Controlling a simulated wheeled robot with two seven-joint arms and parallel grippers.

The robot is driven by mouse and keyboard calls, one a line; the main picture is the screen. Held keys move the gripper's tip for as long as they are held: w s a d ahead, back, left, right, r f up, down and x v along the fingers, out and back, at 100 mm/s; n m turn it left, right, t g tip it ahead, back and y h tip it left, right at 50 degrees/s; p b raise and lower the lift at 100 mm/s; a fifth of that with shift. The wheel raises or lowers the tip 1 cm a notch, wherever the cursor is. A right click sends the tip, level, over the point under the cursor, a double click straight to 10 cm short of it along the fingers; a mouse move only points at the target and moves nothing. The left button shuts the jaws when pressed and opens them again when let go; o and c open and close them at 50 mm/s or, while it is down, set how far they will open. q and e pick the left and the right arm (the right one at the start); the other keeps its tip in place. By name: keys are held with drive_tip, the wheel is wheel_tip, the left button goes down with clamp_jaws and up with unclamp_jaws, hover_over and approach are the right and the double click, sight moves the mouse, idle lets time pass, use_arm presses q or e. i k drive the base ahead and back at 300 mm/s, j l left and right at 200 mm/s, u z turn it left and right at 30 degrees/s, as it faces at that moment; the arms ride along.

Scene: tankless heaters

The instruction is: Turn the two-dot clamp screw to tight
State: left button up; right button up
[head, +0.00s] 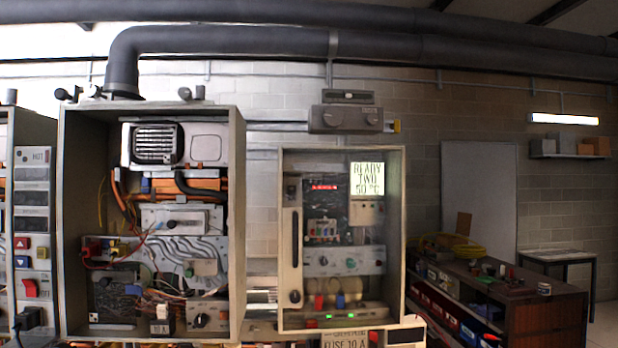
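An open cabinet on the right (398,230) holds a dark panel with a small terminal block (322,230) of coloured parts. Below it is a grey strip with several knobs (323,261). The dots that would mark a two-dot clamp screw are too small to make out, so I cannot tell which part it is. A lit display (367,179) in this cabinet reads "READY TWO 50 °C". Neither gripper can be made out.
A larger open cabinet (238,200) with wires, pipes and a breaker stands to the left. A panel with red and blue switches (35,230) is at the far left. A wooden workbench (545,315) stands at the right. Thick pipes (430,50) run overhead.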

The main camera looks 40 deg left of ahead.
sight(94, 91)
drive_tip(key=u, duration=1.15)
drive_tip(key=j+u, duration=0.8)
drive_tip(key=u, duration=0.2)
drive_tip(key=i, duration=0.05)
